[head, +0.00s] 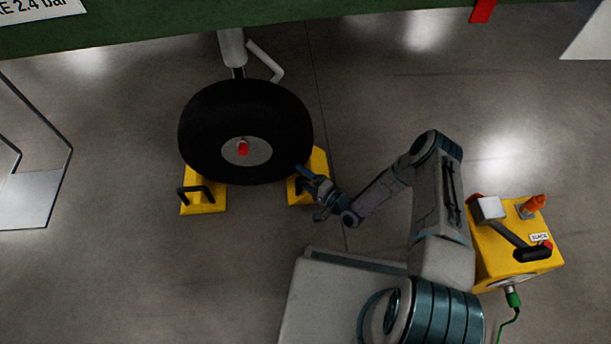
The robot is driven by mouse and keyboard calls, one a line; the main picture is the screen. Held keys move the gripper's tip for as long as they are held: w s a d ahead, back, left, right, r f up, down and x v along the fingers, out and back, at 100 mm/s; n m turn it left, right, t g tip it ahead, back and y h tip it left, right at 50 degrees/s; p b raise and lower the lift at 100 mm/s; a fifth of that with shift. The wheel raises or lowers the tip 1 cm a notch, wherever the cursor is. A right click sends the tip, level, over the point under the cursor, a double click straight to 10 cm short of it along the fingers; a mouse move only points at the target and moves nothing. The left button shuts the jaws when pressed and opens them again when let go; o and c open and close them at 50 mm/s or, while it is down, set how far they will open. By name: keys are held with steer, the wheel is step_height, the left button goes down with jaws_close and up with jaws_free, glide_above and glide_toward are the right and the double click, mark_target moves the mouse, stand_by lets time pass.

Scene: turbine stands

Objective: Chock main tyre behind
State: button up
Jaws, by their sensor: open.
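The main tyre (246,125) is black with a grey hub and a red cap, standing on the floor under a white strut (232,48). A yellow chock (206,202) with a black handle sits at the tyre's left side. A second yellow chock (316,167) sits at its right side, partly hidden by my gripper and the tyre. I cannot tell whether either chock touches the rubber. My gripper (306,184) is open at the right chock, over its handle area. The handle there is mostly hidden, and I cannot tell whether it lies between the fingers.
A yellow box (515,245) with a lever, an orange knob and a green cable (514,299) stands to the right of my arm. A metal-framed stand (35,200) is at the left. A green surface (330,12) with a red tag (482,10) overhangs the top.

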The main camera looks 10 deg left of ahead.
steer(key=shift+v, duration=4.3)
steer(key=shift+w+d+r, duration=0.1)
